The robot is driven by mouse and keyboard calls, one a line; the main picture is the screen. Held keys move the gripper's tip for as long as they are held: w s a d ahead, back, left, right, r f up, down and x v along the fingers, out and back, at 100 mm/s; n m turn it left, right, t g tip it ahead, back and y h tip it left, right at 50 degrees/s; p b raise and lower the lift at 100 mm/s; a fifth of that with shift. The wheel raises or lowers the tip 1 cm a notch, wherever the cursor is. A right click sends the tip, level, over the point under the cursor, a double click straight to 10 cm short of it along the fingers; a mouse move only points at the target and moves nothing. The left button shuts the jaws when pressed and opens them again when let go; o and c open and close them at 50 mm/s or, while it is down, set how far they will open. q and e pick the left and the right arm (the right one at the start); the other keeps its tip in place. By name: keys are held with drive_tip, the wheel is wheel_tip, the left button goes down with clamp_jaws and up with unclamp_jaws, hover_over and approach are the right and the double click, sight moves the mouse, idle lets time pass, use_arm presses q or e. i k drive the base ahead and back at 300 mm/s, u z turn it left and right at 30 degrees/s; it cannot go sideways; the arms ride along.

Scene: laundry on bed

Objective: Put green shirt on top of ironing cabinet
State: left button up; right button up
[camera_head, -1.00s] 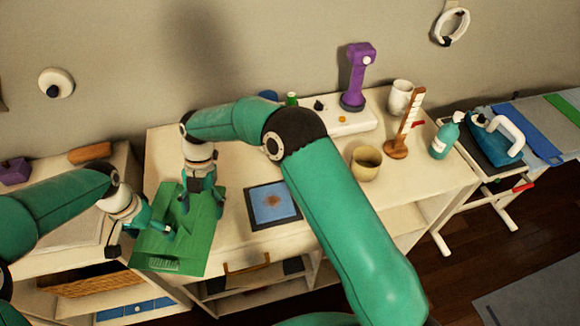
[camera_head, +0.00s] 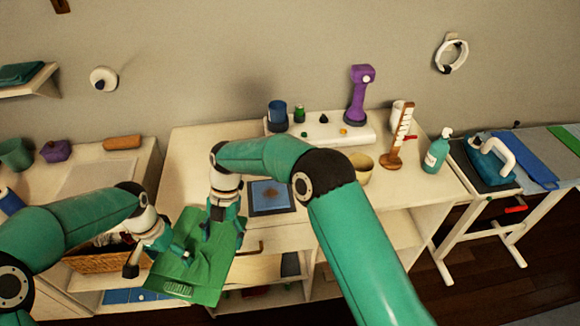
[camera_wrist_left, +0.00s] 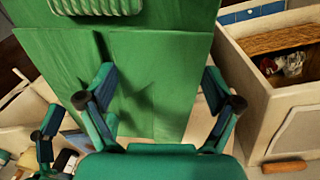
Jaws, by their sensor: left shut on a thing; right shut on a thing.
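The green shirt (camera_head: 200,268) is held between my two grippers and slopes down in front of the white cabinet (camera_head: 300,233), partly covering its left front edge. Whether it touches the cabinet top I cannot tell. My left gripper (camera_head: 170,243) is shut on the shirt's left side. In the left wrist view, green cloth (camera_wrist_left: 150,75) with folds and a ribbed patch lies in front of my left gripper (camera_wrist_left: 160,92). My right gripper (camera_head: 222,212) is shut on the shirt's upper right part, pointing down. The fingertips are partly hidden by cloth.
On the cabinet stand a dark-framed blue pad (camera_head: 270,197), a beige cup (camera_head: 362,168), a purple device (camera_head: 358,95) and a wooden stand (camera_head: 393,150). A lower left unit (camera_head: 75,180) holds a basket (camera_head: 95,263). An iron (camera_head: 488,165) stands at the right.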

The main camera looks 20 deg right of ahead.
sight(205, 180)
drive_tip(key=z, duration=0.15)
drive_tip(key=i, duration=0.9)
drive_tip(key=u, duration=0.2)
drive_tip(key=k, duration=0.8)
drive_tip(key=z, duration=0.2)
drive_tip(key=i, duration=0.8)
drive_tip(key=u, duration=0.05)
